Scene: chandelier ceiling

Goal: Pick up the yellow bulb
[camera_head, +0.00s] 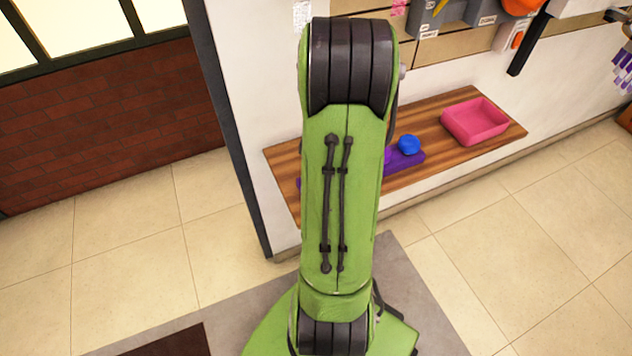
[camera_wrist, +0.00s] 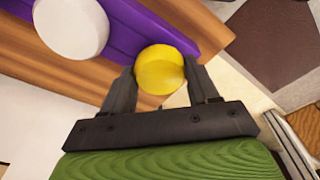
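The yellow bulb (camera_wrist: 160,68) is round and shows in the wrist view, in front of the edge of a purple holder (camera_wrist: 120,22). My gripper (camera_wrist: 160,72) has one finger on each side of the bulb. Both fingertips meet its sides with no gap that I can see, so it looks shut on the bulb. Whether the bulb is clear of the holder I cannot tell. In the head view my green arm hides the bulb and the gripper.
A white round piece (camera_wrist: 70,26) is on the purple holder, left of the bulb. A wooden shelf (camera_head: 428,130) runs along the wall. It bears a blue round piece (camera_head: 408,144) and a pink tray (camera_head: 474,121). A wall edge (camera_head: 232,130) stands left of my arm.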

